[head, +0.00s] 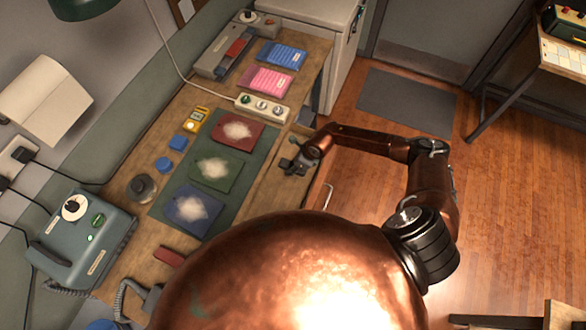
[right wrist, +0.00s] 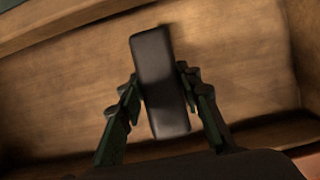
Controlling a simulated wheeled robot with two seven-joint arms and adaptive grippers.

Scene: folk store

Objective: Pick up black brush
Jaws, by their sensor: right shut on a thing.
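The black brush (right wrist: 158,75) shows in the right wrist view as a dark oblong block with rounded corners. It lies between the two fingers of my right gripper (right wrist: 166,95), which is shut on it. Under it is the bare wooden bottom of what looks like an open drawer (right wrist: 235,60). In the head view my right gripper (head: 293,165) is at the right edge of the workbench, over the drawer area; the brush cannot be made out there. My left gripper is not in view.
A green mat (head: 226,190) with red, green and blue powdered cloths lies on the bench, left of the gripper. A power strip (head: 262,107) is just behind. A teal telephone-like device (head: 85,240) stands at left.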

